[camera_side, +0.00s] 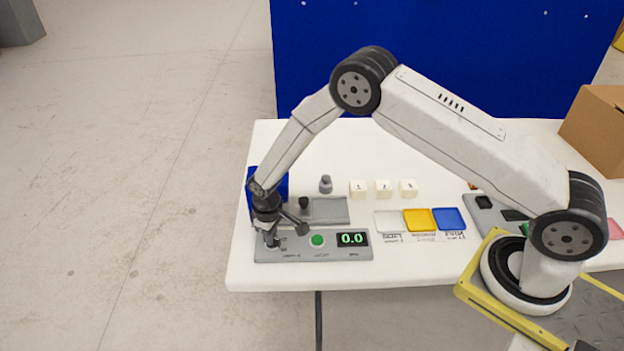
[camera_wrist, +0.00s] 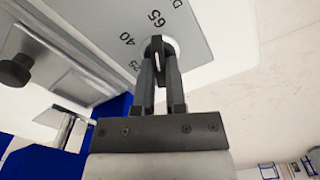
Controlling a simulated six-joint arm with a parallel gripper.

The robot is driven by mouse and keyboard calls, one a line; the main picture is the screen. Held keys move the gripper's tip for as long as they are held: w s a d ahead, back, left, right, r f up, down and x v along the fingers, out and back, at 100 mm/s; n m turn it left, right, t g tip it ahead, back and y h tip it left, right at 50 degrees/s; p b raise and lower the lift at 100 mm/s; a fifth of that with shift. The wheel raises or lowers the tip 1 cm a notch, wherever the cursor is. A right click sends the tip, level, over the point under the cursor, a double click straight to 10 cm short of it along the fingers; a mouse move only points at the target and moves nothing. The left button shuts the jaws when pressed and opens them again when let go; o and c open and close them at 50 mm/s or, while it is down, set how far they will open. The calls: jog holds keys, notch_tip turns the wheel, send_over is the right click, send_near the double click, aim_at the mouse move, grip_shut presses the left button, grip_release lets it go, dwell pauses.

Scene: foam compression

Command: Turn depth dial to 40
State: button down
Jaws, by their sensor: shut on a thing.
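The depth dial (camera_wrist: 157,44) is a small dark knob with a white mark, in a pale ring on the grey control panel (camera_side: 325,251). In the wrist view the printed numbers 25, 40 and 65 curve around it. My gripper (camera_wrist: 159,66) has its two fingers shut on the dial. In the side view my gripper (camera_side: 271,239) points down at the panel's left end and hides most of the dial there. I cannot tell exactly which number the white mark points to.
The panel also bears a green button (camera_side: 317,240) and a display (camera_side: 352,239) reading 0.0. Behind stands a grey press plate (camera_side: 325,211). White numbered cubes (camera_side: 383,188), a grey weight (camera_side: 325,184), and white, yellow (camera_side: 419,219) and blue foam pads lie to the right.

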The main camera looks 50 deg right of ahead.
jog(key=n, duration=1.1)
dwell(0.5)
jog(key=c, duration=0.7)
grip_release()
jog(key=shift+r, duration=0.1)
jog(key=shift+r, duration=3.85)
